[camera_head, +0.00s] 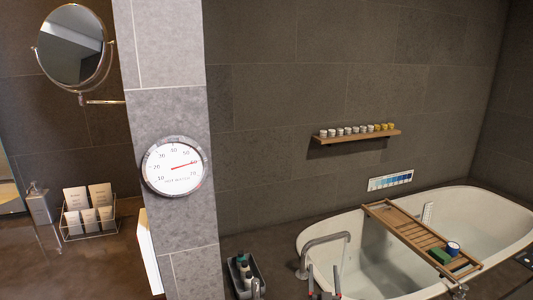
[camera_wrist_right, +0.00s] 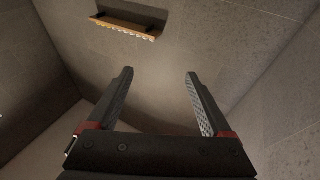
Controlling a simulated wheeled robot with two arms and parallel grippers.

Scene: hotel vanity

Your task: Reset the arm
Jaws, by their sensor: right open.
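My right gripper (camera_head: 323,270) shows at the bottom edge of the head view, in front of the near side of the bathtub. Its two fingers point up and stand apart. In the right wrist view the same gripper (camera_wrist_right: 158,75) is open, with nothing between its dark ridged fingers. Beyond the fingers are only grey tiled walls and a wooden shelf (camera_wrist_right: 125,27) high up. The rest of my right arm is below the head view. My left gripper is not in view.
A white bathtub (camera_head: 510,205) with a wooden tray (camera_head: 400,222) across it fills the lower right. A curved faucet (camera_head: 325,240) and a dark bottle basket (camera_head: 236,275) stand near the gripper. A pillar (camera_head: 165,105) with a round gauge (camera_head: 174,166) stands left. The air above the tub is clear.

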